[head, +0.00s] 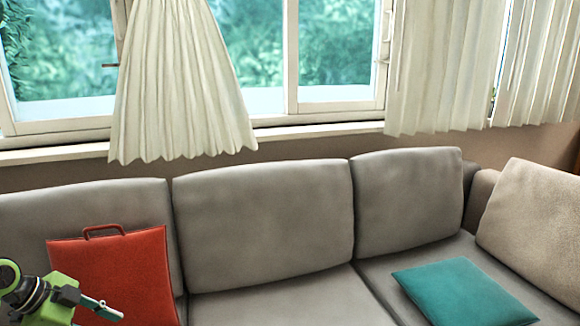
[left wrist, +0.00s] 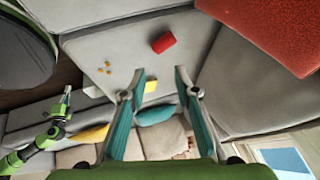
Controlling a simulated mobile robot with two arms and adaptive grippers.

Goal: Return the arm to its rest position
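My left arm comes in at the lower left corner of the head view, and its gripper (head: 103,309) is in front of the red cushion (head: 135,268) on the sofa. In the left wrist view the two fingers of my left gripper (left wrist: 159,74) stand apart with nothing held between them. My other green arm shows at the left of the left wrist view; its gripper (left wrist: 65,101) is small and seen side-on, so I cannot tell whether it is open.
A grey sofa (head: 262,222) runs below the window, with a teal cushion (head: 465,292) on its right seat. The left wrist view shows a small red block (left wrist: 163,42), a yellow piece (left wrist: 150,86) and several orange bits (left wrist: 107,68) on a grey surface.

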